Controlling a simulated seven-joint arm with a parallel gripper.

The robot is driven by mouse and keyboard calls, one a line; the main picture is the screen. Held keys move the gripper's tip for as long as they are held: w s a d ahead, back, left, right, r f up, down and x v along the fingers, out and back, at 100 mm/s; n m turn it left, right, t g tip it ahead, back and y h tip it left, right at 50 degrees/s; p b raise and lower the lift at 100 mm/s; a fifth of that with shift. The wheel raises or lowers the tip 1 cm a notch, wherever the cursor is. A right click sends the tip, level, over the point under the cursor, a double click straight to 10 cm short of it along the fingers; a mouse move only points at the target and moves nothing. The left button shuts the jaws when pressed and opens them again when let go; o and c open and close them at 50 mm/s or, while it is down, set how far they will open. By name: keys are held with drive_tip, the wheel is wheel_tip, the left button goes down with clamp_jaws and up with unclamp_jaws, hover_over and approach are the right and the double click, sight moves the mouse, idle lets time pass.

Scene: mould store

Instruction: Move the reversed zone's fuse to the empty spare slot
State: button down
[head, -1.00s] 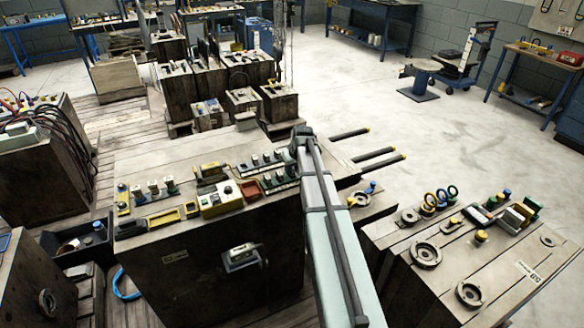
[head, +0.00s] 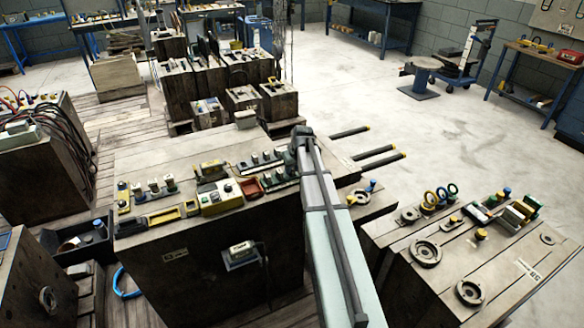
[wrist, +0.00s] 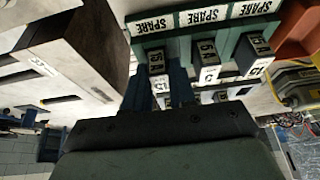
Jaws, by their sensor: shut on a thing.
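My gripper (wrist: 160,92) is shut on a dark fuse (wrist: 157,66) with a white "15 A" label, between its two blue fingers. The fuse is at the leftmost of three places marked SPARE on a green strip (wrist: 180,48) in the wrist view. I cannot tell whether it is fully seated. Two similar fuses, a middle one (wrist: 207,55) and a right one (wrist: 254,48), stand in the other SPARE places. In the head view my gripper (head: 303,150) is over the right end of the fuse strips, and my arm hides the held fuse.
A yellow and cream control box (head: 220,199) and a red-brown tray (head: 250,188) stand left of the strips. Black bars with yellow tips (head: 378,160) stick out at the right.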

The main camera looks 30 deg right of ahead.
drive_tip(key=c, duration=0.8)
unclamp_jaws()
drive_tip(key=shift+c, duration=0.2)
drive_tip(key=shift+r, duration=0.1)
drive_tip(key=shift+r, duration=3.7)
